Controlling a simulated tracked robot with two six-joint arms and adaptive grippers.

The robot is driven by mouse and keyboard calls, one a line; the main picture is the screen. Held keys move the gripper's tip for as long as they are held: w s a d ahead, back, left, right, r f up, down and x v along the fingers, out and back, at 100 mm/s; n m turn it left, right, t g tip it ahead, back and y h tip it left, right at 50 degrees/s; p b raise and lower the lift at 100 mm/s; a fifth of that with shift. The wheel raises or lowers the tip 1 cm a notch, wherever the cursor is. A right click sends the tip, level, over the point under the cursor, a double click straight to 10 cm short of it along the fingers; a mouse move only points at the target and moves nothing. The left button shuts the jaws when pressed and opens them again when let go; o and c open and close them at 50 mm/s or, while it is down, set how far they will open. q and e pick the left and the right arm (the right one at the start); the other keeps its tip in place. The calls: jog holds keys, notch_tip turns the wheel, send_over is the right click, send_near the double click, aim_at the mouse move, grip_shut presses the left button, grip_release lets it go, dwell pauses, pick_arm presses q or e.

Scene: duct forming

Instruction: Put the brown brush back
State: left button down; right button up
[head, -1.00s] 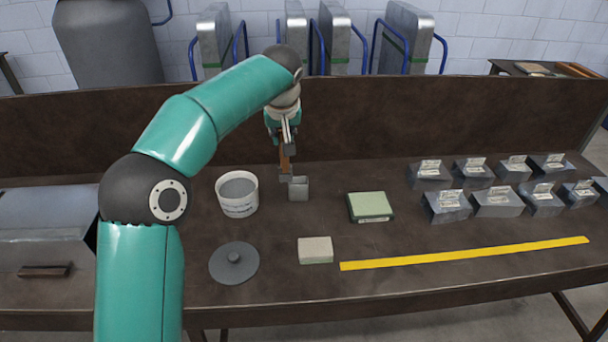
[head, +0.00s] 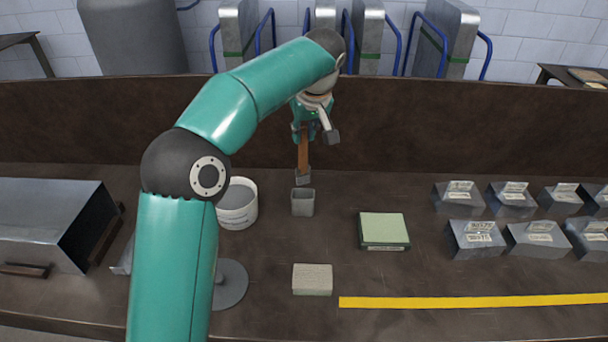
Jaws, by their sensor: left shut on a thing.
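The brown brush (head: 303,152) hangs upright, handle up, with its grey lower end pointing down. My left gripper (head: 304,132) is shut on the upper part of its handle. The small grey open-topped holder (head: 303,203) stands on the bench. The brush's lower end shows just above the holder's rim in the head view. It appears to be outside the holder, though I cannot tell its exact height or depth. My right gripper is not in view.
A white bucket (head: 239,208) stands left of the holder, partly behind my left arm. A grey round lid (head: 231,284), a beige block (head: 312,279) and a green pad (head: 384,230) lie nearby. Several labelled metal blocks (head: 477,239) stand right. A yellow strip (head: 475,301) lies in front.

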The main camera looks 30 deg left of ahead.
pick_arm(q)
jog(key=f, duration=0.9)
jog(key=shift+s+f+b, duration=0.2)
jog(key=shift+f+b, duration=0.2)
jog(key=c, duration=1)
grip_release()
jog(key=shift+r, duration=0.1)
send_near(303, 167)
jog(key=shift+v, duration=1.2)
